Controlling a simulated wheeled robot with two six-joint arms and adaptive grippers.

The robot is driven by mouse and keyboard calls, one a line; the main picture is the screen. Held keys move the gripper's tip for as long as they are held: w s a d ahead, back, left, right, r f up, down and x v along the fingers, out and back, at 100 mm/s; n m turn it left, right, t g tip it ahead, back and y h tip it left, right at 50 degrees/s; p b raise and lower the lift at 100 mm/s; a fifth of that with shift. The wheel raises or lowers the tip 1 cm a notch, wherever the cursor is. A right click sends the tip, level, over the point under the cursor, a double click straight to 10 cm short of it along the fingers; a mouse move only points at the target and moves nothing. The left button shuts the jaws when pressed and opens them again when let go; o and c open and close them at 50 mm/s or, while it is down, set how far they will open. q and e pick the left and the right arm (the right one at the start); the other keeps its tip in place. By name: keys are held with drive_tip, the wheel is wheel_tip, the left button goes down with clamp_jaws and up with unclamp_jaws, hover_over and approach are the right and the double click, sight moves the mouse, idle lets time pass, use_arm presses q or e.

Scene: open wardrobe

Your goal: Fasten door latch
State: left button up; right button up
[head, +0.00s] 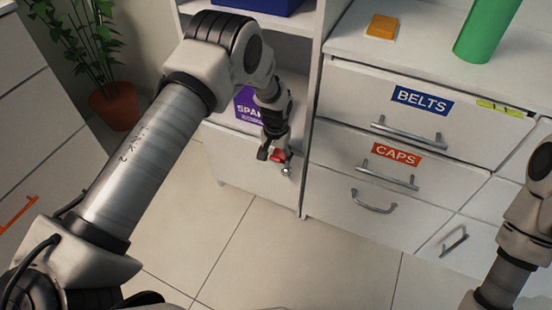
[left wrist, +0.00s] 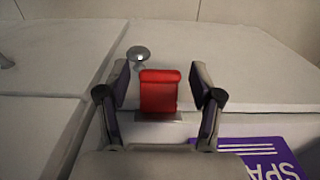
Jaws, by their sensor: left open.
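The red door latch (head: 277,154) is on the low white cabinet door (head: 236,170) in the head view, near the door's right edge. In the left wrist view the red latch (left wrist: 158,91) stands on a small metal plate, with a round metal knob (left wrist: 138,53) just beyond it to the left. My left gripper (head: 274,159) is open, its two fingers on either side of the latch with a gap visible on each side. Part of my right arm shows at the right edge of the head view; its gripper is out of view.
A purple box (head: 248,108) stands in the compartment above the door. Drawers labelled BELTS (head: 421,100) and CAPS (head: 396,154), with metal handles, are to the right. A green cylinder (head: 486,30) and an orange block (head: 381,26) sit on top. The tiled floor in front is clear.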

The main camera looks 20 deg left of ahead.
use_arm(q)
drive_tip(key=c, duration=1.1)
drive_tip(key=shift+c, duration=0.2)
